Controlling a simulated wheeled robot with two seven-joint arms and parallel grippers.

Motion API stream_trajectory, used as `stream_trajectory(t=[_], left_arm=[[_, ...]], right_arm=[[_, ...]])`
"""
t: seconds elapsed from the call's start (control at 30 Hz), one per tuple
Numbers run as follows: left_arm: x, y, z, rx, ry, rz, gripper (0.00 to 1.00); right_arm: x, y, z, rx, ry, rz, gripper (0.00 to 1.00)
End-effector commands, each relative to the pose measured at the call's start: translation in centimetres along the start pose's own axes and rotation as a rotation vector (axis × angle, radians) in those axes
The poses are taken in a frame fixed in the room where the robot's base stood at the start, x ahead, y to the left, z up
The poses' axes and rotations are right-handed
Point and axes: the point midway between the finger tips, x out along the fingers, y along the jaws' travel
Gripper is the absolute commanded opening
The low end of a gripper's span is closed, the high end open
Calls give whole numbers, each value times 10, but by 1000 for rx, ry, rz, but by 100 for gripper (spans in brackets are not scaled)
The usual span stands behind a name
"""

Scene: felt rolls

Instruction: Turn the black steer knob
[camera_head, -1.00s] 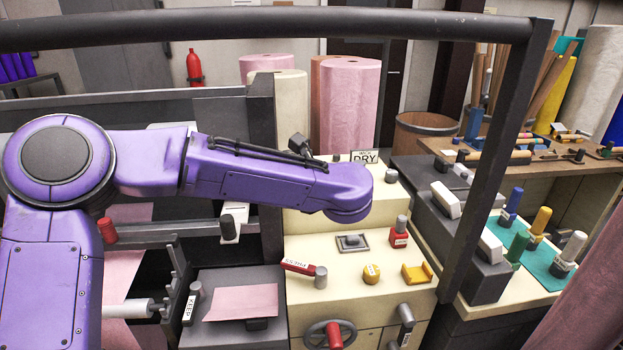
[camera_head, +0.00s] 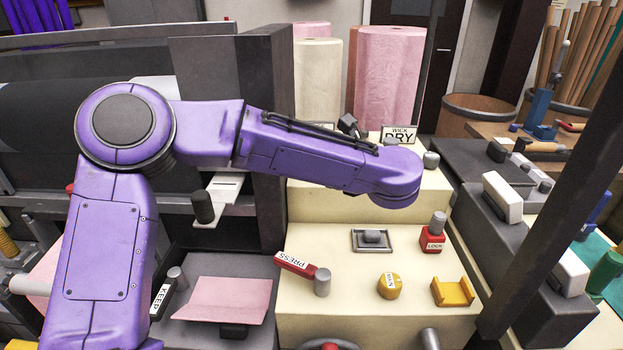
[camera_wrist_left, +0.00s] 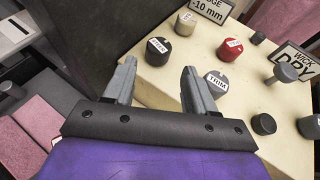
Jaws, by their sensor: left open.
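In the left wrist view a black knob (camera_wrist_left: 158,50) with a small white label stands on the cream panel; I cannot read the label surely. My left gripper (camera_wrist_left: 157,68) is open and empty. Its fingertips point at this knob, which shows in the gap between them, apparently a little beyond the tips. My right gripper is in neither view.
A red knob (camera_wrist_left: 230,48), a cream knob (camera_wrist_left: 185,22) and a grey knob (camera_wrist_left: 285,73) stand nearby. A dark upright (camera_wrist_left: 95,35) borders the panel on the left. In the head view, a red PRESS lever (camera_head: 296,264) and red LOCK block (camera_head: 433,237) sit on the lower step.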

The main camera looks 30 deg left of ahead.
Motion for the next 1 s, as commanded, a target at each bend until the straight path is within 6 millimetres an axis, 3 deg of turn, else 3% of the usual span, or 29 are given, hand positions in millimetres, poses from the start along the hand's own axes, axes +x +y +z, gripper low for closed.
stream_trajectory(t=[0.07, 0.23, 0.6, 0.77, 1.0], left_arm=[[5, 0, -11, -1, 0, 1, 56], [21, 2, -8, -2, 2, 5, 56], [98, 3, -7, -3, 2, 6, 56], [110, 3, -8, -2, 0, 4, 56], [111, 2, -9, -2, 0, 4, 52]], right_arm=[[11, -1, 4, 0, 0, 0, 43], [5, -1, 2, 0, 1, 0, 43], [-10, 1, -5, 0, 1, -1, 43], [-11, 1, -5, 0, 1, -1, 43], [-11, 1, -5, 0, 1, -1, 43]])
